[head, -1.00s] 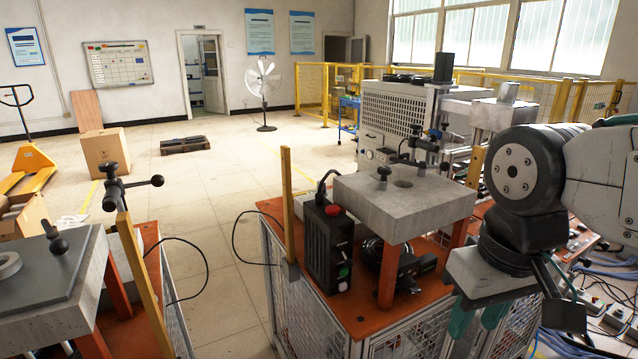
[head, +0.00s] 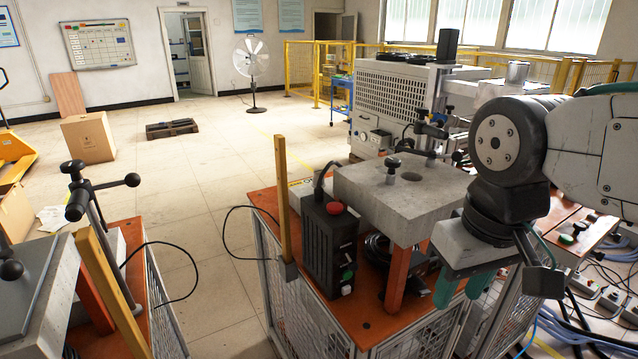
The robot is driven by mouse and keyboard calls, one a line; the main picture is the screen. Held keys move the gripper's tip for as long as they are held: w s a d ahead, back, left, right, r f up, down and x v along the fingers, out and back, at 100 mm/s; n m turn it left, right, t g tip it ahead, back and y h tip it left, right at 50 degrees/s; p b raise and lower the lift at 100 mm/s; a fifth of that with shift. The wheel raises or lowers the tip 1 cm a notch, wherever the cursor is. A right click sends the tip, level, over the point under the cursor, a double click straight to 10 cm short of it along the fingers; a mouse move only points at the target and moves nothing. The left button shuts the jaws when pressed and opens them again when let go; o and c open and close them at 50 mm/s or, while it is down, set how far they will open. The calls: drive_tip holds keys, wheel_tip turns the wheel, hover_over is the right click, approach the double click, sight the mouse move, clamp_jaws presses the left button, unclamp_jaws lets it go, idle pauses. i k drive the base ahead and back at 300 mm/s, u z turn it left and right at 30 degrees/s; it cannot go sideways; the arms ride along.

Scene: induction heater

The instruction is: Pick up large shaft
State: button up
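I cannot tell for sure which thing is the large shaft. A short, upright silver metal cylinder (head: 517,72) stands on the white machine at the back right. My gripper (head: 458,290) points down at the right edge of that block, nearer to the camera. Its two teal fingers are apart and nothing shows between them. My wrist hides part of the area behind it.
The orange-topped bench (head: 366,327) carries a black box (head: 328,245) with a red button and a yellow post (head: 283,195). Another bench with a black-handled clamp (head: 90,190) is at the left. Cables and power strips (head: 611,298) lie at the right.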

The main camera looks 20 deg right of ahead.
sight(316, 173)
drive_tip(key=k, duration=0.5)
drive_tip(key=z, duration=1.65)
drive_tip(key=i, duration=1.1)
drive_tip(key=u, duration=2.2)
drive_tip(key=i, duration=0.5)
drive_tip(key=z, duration=0.05)
